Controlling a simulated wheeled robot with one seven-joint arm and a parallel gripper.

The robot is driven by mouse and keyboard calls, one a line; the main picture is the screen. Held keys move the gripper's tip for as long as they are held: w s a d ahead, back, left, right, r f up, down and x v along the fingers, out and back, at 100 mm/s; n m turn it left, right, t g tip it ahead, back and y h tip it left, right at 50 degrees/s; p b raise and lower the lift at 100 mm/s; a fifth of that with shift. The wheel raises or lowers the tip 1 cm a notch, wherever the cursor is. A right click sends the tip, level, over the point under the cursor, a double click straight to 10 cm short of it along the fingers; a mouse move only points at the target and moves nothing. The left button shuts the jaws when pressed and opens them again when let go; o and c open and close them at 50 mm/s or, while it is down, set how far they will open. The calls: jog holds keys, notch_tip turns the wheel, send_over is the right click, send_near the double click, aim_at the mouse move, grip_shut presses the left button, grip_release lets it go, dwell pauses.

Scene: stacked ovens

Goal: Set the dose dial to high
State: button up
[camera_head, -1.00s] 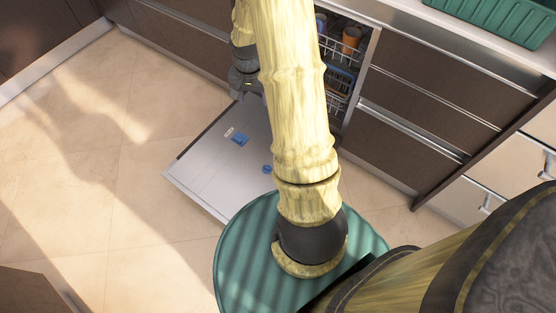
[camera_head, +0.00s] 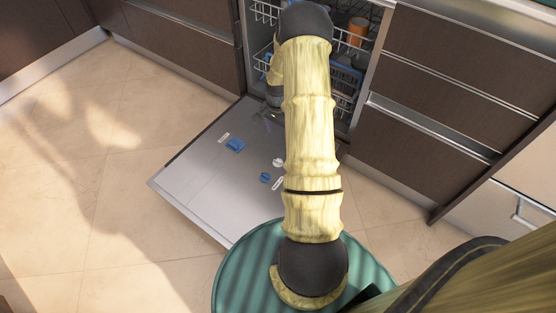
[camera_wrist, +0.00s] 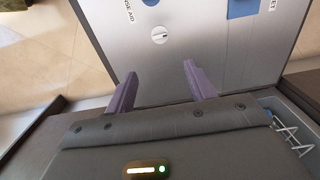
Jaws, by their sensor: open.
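The dose dial (camera_wrist: 160,35) is a small round white knob with a dark mark across it, on the inner face of the open dishwasher door (camera_head: 190,190). It also shows in the head view (camera_head: 278,162). In the head view my arm hides much of the gripper. The mark's setting is too small to read.
A blue tablet lid (camera_head: 236,145) and a blue round cap (camera_head: 265,177) are on the same door. A wire rack with an orange cup (camera_head: 357,30) is inside the dishwasher. Drawers (camera_head: 440,90) stand to its right. Open tiled floor (camera_head: 90,190) lies left.

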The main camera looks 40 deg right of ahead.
aim_at(278, 160)
notch_tip(278, 160, down, 17)
jog(key=b, duration=0.8)
jog(key=shift+a+f, duration=0.1)
jog(key=shift+f, duration=0.1)
jog(key=c, duration=1)
